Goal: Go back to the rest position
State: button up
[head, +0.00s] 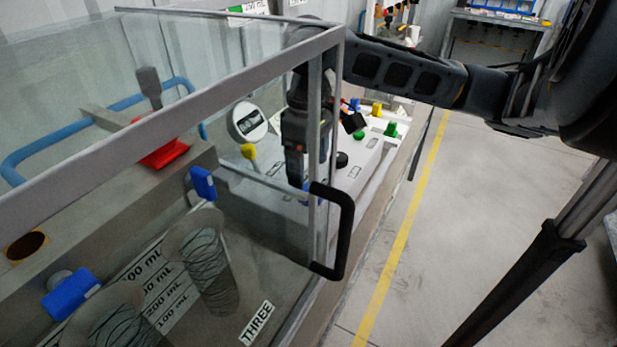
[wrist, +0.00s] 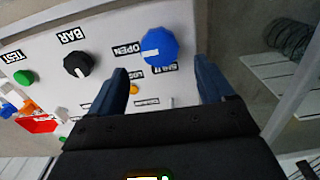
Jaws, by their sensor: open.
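My gripper (wrist: 160,90) is open, with its two dark blue fingers apart over the white control panel (wrist: 105,40). A blue knob (wrist: 160,46) labelled OPEN and SHUT lies just beyond the fingertips, and nothing shows between the fingers. In the head view my arm reaches from the right to the panel behind the glass enclosure (head: 330,100). There my gripper (head: 297,180) points down and is partly hidden by the frame.
A black knob (wrist: 77,64), a green button (wrist: 23,77) and a red part (wrist: 38,124) lie on the panel. The enclosure's black handle (head: 345,230) juts out near my arm. Open floor with a yellow line (head: 400,240) lies to the right.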

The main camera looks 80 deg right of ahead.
jog(key=shift+r, duration=1.15)
